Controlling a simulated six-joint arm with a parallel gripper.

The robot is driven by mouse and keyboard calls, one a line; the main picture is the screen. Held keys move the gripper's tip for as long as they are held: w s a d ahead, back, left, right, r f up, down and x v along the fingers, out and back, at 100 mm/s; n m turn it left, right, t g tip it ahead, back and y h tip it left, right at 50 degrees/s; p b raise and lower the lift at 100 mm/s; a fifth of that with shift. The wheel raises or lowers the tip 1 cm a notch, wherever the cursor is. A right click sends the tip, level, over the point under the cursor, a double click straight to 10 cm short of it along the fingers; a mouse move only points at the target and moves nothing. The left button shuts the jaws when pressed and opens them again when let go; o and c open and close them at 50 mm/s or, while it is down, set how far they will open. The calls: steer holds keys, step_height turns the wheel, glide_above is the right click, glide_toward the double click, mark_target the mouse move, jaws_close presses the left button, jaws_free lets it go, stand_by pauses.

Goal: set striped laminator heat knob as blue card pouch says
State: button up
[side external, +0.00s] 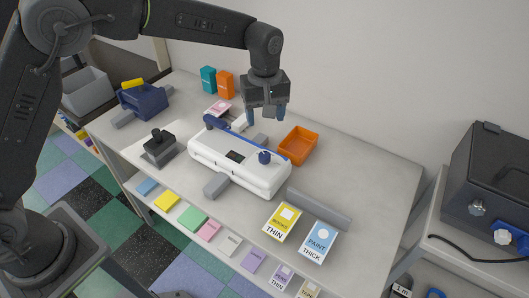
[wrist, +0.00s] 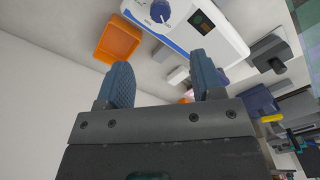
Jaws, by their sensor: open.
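The white laminator (side external: 238,168) with a blue stripe stands mid-table; it also shows at the top of the wrist view (wrist: 215,38). Its blue round heat knob (side external: 264,157) sits at the right of its top; the wrist view shows the knob (wrist: 160,11) with a pale pointer mark, setting unreadable. A small dark display (side external: 235,156) lies left of the knob. The blue card pouch (side external: 319,242) lies at the front right; its print seems to read PAINT and THICK. My gripper (side external: 266,114) is open and empty above and behind the laminator, apart from the knob.
A yellow THIN pouch (side external: 281,222) lies beside the blue one. Several coloured cards line the front edge. An orange tray (side external: 298,146) stands behind the laminator, a black stamp-like device (side external: 159,148) to its left, and a grey bar (side external: 318,208) behind the pouches.

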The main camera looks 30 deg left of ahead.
mark_target(264, 154)
step_height(264, 154, down, 13)
steer(key=shift+f, duration=0.1)
stand_by(0.3)
steer(key=shift+c, duration=0.3)
steer(key=c, duration=0.9)
steer(key=shift+o, duration=0.2)
